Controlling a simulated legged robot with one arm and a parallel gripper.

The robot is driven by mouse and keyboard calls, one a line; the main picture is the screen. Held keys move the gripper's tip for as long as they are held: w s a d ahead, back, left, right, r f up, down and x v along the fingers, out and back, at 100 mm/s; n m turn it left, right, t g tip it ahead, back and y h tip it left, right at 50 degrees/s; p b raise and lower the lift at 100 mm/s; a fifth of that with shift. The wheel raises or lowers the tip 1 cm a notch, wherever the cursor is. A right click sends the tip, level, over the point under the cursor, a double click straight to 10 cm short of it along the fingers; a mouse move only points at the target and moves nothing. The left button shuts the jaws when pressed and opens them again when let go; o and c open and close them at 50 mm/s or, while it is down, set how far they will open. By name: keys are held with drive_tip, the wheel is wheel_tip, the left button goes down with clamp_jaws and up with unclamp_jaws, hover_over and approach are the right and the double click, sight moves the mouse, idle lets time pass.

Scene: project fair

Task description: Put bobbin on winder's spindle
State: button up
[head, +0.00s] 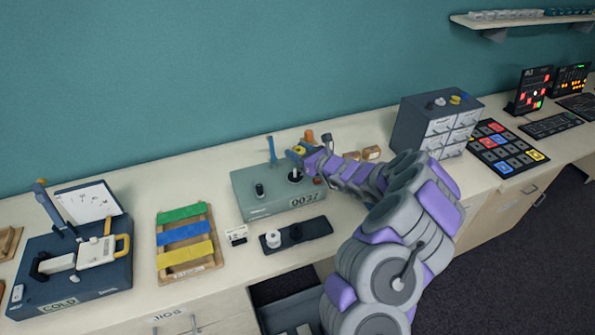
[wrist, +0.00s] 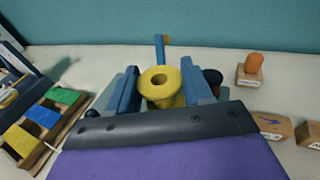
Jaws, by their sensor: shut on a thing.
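The yellow bobbin (wrist: 161,82) is clamped upright between the blue-grey fingers of my gripper (wrist: 160,90), its round top and centre hole facing the wrist camera. In the head view the bobbin (head: 299,150) shows as a small yellow spot at my gripper (head: 297,154). The winder (head: 265,207) is a grey-green box marked 0037. A dark round seat with a short upright (head: 294,176), which looks like the spindle, is on its top. The bobbin appears above that seat, apart from it. In the wrist view my gripper hides the spindle.
A blue post (head: 272,150) rises at the winder's back, and a black knob (head: 260,190) is on its left. A black tray (head: 319,228) with a white and a dark spool lies in front. Coloured strips on a wooden rack (head: 190,270) and grey drawers (head: 425,115) flank the area.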

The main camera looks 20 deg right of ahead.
sight(295, 169)
drive_tip(key=shift+w+a+r, duration=0.2)
drive_tip(key=shift+w+r, duration=0.15)
drive_tip(key=shift+w, duration=0.1)
drive_tip(key=shift+w+a+r, duration=0.15)
drive_tip(key=shift+w+r, duration=0.2)
drive_tip(key=shift+w, duration=0.1)
drive_tip(key=shift+f+b, duration=1.35)
drive_tip(key=shift+f, duration=1.5)
drive_tip(key=shift+s, duration=0.1)
drive_tip(key=shift+f, duration=0.4)
drive_tip(key=shift+f+b, duration=0.4)
drive_tip(key=shift+f, duration=0.05)
drive_tip(key=shift+f, duration=0.35)
drive_tip(key=shift+f+b, duration=0.8)
drive_tip(key=shift+f, duration=0.3)
